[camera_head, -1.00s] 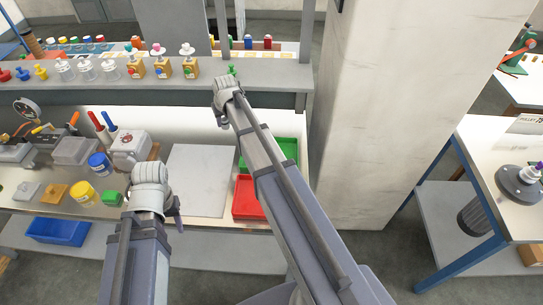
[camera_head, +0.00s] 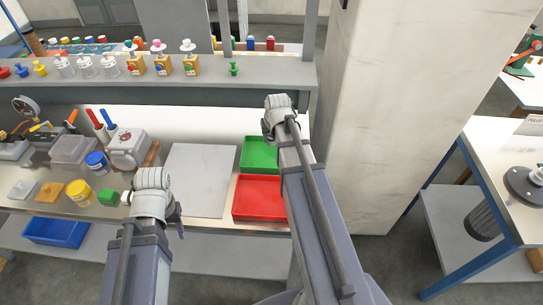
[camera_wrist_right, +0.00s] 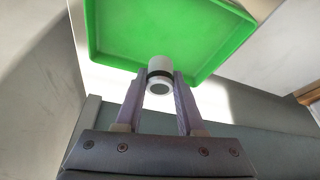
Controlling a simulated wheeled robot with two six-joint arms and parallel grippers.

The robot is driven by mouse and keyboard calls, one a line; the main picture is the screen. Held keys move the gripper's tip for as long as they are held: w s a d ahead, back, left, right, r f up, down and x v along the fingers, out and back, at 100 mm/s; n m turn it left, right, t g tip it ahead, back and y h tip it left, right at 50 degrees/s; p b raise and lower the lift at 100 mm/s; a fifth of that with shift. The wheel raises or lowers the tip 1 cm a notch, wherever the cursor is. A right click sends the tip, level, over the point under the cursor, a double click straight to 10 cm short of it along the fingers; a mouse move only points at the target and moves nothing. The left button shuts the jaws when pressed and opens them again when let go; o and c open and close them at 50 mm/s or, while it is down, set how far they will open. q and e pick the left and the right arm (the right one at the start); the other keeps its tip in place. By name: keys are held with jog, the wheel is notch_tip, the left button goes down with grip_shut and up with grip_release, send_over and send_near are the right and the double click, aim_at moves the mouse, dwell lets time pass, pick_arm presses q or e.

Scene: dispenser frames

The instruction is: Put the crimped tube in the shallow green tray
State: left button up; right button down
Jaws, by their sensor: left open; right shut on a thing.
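The shallow green tray (camera_head: 259,154) lies on the bench at the right end, behind a red tray. It also shows in the right wrist view (camera_wrist_right: 110,55), filling the upper part. My right gripper (camera_wrist_right: 160,85) is shut on a small white and grey tube with a black band (camera_wrist_right: 159,66), held near the tray's edge. In the head view my right gripper (camera_head: 278,108) is just right of and above the green tray; the tube is hidden there. My left gripper (camera_head: 150,180) is open over the bench's front left of the grey mat, its fingertips not clearly seen.
The red tray (camera_head: 259,198) stands in front of the green tray. A flat grey board (camera_head: 200,180) lies left of them. A shelf (camera_head: 285,72) with bottles runs above the back. A pale pillar (camera_head: 375,110) stands close on the right.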

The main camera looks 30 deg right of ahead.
aim_at(272, 144)
pick_arm(q)
notch_tip(272, 144, down, 3)
jog(key=shift+f+b, duration=0.2)
jog(key=shift+b, duration=0.85)
pick_arm(e)
notch_tip(272, 144, down, 3)
jog(key=shift+f, duration=0.2)
pick_arm(q)
notch_tip(272, 144, down, 4)
jog(key=b, duration=0.3)
jog(key=shift+r+b, duration=0.15)
jog(key=shift+b, duration=0.2)
pick_arm(e)
notch_tip(272, 144, down, 4)
jog(key=shift+r, duration=0.15)
jog(key=c, duration=0.5)
grip_release()
pick_arm(q)
notch_tip(272, 144, up, 11)
jog(key=p, duration=1.1)
pick_arm(e)
jog(key=v, duration=1.2)
